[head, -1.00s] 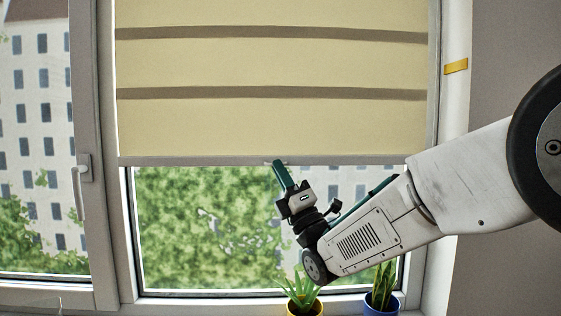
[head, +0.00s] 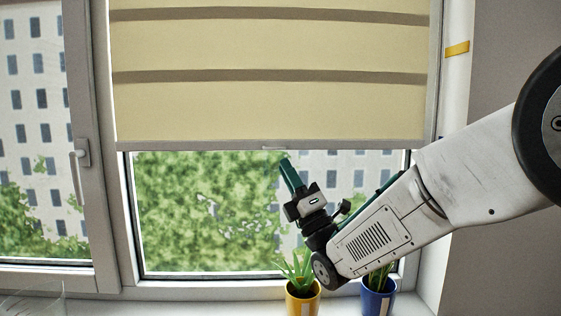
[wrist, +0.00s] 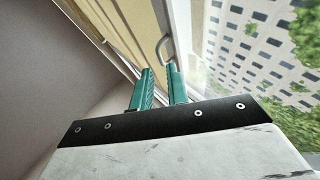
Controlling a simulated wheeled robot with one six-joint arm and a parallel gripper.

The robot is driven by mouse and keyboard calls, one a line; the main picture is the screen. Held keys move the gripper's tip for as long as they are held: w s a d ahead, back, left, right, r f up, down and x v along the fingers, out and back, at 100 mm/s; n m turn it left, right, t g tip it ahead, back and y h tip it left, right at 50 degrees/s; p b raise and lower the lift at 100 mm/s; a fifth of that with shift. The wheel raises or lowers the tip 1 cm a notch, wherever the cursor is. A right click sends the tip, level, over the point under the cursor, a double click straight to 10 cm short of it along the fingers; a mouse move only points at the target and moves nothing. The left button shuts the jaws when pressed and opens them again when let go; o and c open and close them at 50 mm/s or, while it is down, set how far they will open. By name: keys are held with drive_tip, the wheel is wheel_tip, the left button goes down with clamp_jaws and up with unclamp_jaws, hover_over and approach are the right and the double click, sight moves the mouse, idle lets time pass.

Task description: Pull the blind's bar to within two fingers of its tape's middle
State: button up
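The beige blind (head: 270,108) hangs over the upper part of the right window pane. Its pale bottom bar (head: 200,146) is level, with a small grip (head: 275,148) near its middle. The yellow tape (head: 457,48) is on the right window frame, well above the bar's height. My gripper (head: 286,160) is just below the grip, apart from it in the head view. In the wrist view the green fingers (wrist: 160,70) stand apart with nothing between them. A grey loop-shaped grip (wrist: 164,46) shows just beyond the fingertips.
A yellow pot (head: 303,300) and a blue pot (head: 377,300) with plants stand on the sill below my arm. A window handle (head: 78,165) is on the frame to the left. The pane left of my gripper is clear.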

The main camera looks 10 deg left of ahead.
drive_tip(key=shift+v, duration=1.7)
